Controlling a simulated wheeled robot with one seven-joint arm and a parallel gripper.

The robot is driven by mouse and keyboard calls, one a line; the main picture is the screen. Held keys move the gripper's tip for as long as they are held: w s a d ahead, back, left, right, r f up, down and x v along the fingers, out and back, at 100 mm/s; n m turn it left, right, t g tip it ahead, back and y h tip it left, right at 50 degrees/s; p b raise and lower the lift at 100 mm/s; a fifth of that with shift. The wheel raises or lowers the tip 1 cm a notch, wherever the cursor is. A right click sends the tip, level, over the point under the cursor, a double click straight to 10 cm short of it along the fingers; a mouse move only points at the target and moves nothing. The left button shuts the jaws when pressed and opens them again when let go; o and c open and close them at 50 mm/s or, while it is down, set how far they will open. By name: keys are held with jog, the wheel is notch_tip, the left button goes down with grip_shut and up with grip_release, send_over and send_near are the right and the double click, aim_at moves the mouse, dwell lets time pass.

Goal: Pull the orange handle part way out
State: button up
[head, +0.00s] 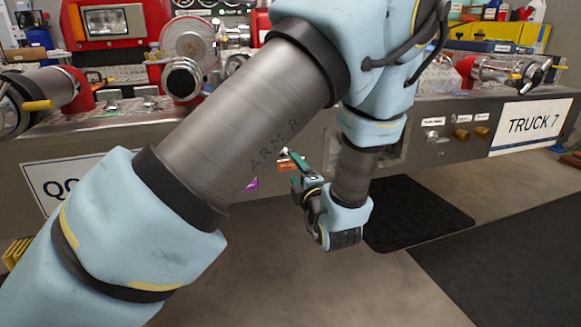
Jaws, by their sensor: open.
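The orange handle (284,165) is a small patch low on the front of the grey bumper, left of my gripper and partly hidden by my arm and fingers. My gripper (291,167) has teal fingers and is open, its tips close to the orange handle. I cannot tell whether the fingers are around the handle or only in front of it, or whether they touch it. How far out the handle sits is not clear.
A purple handle (251,184) sits left of the orange one. Dark mats (415,215) lie on the open floor.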

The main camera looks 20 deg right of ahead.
jog(key=w, duration=0.5)
jog(key=shift+d+b, duration=0.3)
jog(key=shift+b, duration=0.05)
grip_shut()
jog(key=shift+s, duration=0.1)
dwell(1.0)
